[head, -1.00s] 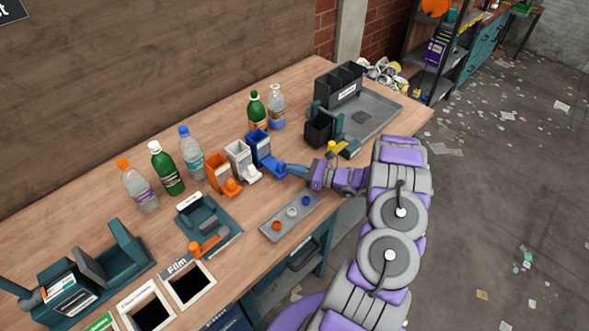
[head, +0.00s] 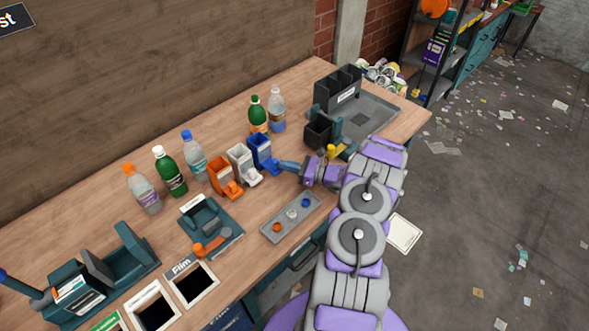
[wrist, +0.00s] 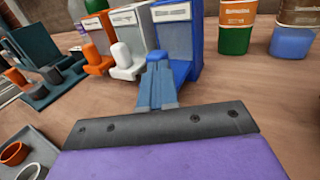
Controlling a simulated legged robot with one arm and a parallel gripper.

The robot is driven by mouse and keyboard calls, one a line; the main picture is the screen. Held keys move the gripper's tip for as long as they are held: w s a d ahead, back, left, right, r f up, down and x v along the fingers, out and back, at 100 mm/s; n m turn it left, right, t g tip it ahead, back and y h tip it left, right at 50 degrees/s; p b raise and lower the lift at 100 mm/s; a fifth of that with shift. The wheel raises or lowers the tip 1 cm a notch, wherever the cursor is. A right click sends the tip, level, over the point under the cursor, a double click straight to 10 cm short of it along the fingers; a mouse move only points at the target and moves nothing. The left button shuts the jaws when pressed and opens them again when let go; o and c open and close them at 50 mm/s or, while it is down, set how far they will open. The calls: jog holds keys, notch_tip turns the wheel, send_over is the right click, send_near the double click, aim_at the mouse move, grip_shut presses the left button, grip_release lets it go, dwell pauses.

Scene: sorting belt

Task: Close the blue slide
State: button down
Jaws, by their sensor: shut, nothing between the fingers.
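The blue dispenser (head: 259,147) stands at the right end of a row of three on the wooden bench. Its blue slide (head: 271,169) shows low at its front, partly hidden by my gripper. In the wrist view the blue dispenser (wrist: 181,32) is straight ahead, and part of the blue slide (wrist: 182,71) shows beside the fingers. My gripper (head: 281,164) is shut and empty, with its fingertips at the front of the slide. In the wrist view the fingers (wrist: 157,70) overlap the slide; I cannot tell whether they touch it.
The white dispenser (head: 240,156) and orange dispenser (head: 219,171) stand close to the left, their slides sticking out. Several bottles stand behind the row. A grey tray (head: 270,233) with small coloured rings lies in front. A black bin (head: 318,133) stands to the right.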

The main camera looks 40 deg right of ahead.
aim_at(269, 160)
jog(key=shift+w+a+f, duration=0.15)
jog(key=shift+w, duration=1.3)
jog(key=shift+s, duration=0.1)
